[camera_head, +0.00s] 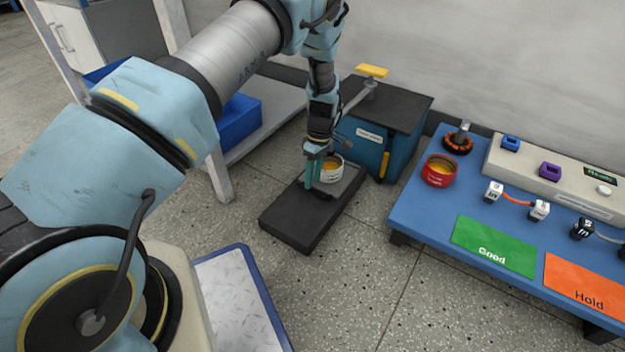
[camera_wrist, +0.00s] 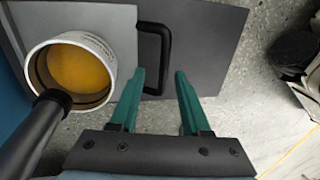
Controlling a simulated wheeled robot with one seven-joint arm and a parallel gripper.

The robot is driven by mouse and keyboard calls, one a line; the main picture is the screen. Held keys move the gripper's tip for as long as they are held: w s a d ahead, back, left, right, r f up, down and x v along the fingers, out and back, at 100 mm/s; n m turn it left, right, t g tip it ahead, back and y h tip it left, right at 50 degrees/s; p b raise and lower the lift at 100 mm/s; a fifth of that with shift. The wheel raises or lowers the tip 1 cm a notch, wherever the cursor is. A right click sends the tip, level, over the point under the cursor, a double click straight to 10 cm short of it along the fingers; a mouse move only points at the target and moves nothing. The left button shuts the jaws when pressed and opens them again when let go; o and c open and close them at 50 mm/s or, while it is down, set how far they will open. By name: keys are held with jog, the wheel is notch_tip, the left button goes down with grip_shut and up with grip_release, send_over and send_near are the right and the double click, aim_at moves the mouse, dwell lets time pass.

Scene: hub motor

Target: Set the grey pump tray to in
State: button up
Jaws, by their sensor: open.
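The grey pump tray (camera_head: 349,181) sticks out from the blue pump unit (camera_head: 362,148) over a dark base slab (camera_head: 297,219). A white cup with orange contents (camera_head: 331,171) stands on it. In the wrist view the tray (camera_wrist: 120,20) shows at upper left, with the cup (camera_wrist: 75,68) on it and a black handle (camera_wrist: 166,50) at its front edge. My gripper (camera_head: 313,183) is low over the tray's front. In the wrist view its teal fingers (camera_wrist: 160,74) are open, their tips either side of the handle's near end; whether they touch it is unclear.
The pump's black spout (camera_wrist: 35,135) is close beside the cup. A blue table (camera_head: 412,215) at right carries a red cup (camera_head: 439,170), small connectors, a green Good mat (camera_head: 493,246) and an orange Hold mat (camera_head: 586,290). Floor in front of the slab is clear.

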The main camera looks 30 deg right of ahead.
jog(key=s+p+v, duration=0.1)
jog(key=p+v, duration=0.2)
jog(key=v, duration=0.5)
jog(key=shift+w+r, duration=0.35)
jog(key=shift+w, duration=0.15)
jog(key=w+a+r+m+h+p, duration=0.1)
jog(key=w+a+r+p, duration=0.15)
jog(key=a+r, duration=0.85)
jog(key=w+a+r+m+h+p, duration=0.1)
jog(key=w+a+r+m+p, duration=0.15)
jog(key=a+r, duration=0.8)
jog(key=s+a+r+m+t+p, duration=0.1)
jog(key=s+a+r+m+p, duration=0.1)
jog(key=s+a+r, duration=0.6)
jog(key=s+a+r+m+t+p, duration=0.15)
jog(key=s+a+r, duration=0.3)
jog(key=a, duration=0.55)
notch_tip(320, 180, up, 38)
jog(key=w+p, duration=0.1)
jog(key=p, duration=3.6)
jog(key=shift+f, duration=0.2)
